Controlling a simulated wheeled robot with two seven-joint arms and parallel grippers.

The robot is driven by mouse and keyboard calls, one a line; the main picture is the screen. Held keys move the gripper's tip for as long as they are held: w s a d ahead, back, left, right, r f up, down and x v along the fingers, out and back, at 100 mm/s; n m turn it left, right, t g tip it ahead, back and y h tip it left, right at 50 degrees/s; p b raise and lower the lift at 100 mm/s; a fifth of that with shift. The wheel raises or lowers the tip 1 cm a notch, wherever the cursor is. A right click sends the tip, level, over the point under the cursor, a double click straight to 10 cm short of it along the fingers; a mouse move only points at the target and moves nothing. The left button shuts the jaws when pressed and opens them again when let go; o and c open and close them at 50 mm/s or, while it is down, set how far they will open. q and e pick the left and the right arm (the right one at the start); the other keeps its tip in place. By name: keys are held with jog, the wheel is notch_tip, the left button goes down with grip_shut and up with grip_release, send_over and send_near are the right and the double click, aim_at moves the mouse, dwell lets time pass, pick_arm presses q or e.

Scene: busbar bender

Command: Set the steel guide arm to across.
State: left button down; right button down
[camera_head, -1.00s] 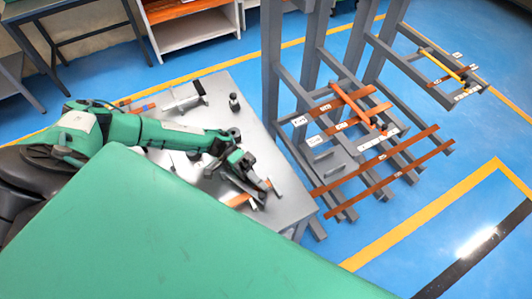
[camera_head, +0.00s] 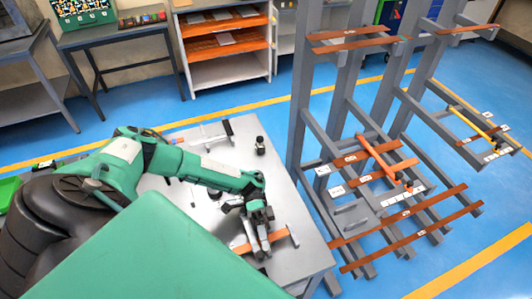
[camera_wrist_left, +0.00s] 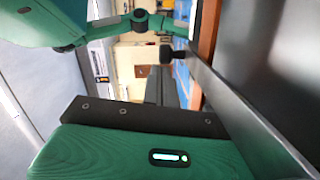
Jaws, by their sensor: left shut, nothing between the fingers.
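In the head view my left gripper (camera_head: 262,248) points down over the near right part of the grey table (camera_head: 205,210). It is shut and empty, close beside a copper-coloured bar (camera_head: 280,235) with a small grey end piece. I cannot tell whether they touch. In the left wrist view a grey metal bar (camera_wrist_left: 235,105) runs diagonally, with a black knob (camera_wrist_left: 166,54) near its far end. I cannot tell for sure whether this bar is the steel guide arm. My right gripper is not in view.
A grey rack (camera_head: 300,120) with copper bars and white labels stands right of the table. It carries an orange bar (camera_head: 378,155) and a yellow bar (camera_head: 470,118). A grey device (camera_head: 205,138) and a small dark object (camera_head: 260,145) stand on the table's far side.

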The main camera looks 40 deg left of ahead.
pick_arm(q)
jog(key=shift+s, duration=0.15)
jog(key=shift+a+f, duration=0.1)
jog(key=shift+w+a, duration=0.15)
jog(key=shift+w, duration=0.1)
jog(key=b+v, duration=0.5)
jog(key=v, duration=0.5)
jog(key=shift+w+a+b, duration=0.15)
jog(key=shift+w+b, duration=0.1)
jog(key=shift+b, duration=0.1)
jog(key=shift+w+a, duration=0.25)
jog(key=shift+a, duration=0.1)
jog(key=shift+r, duration=0.2)
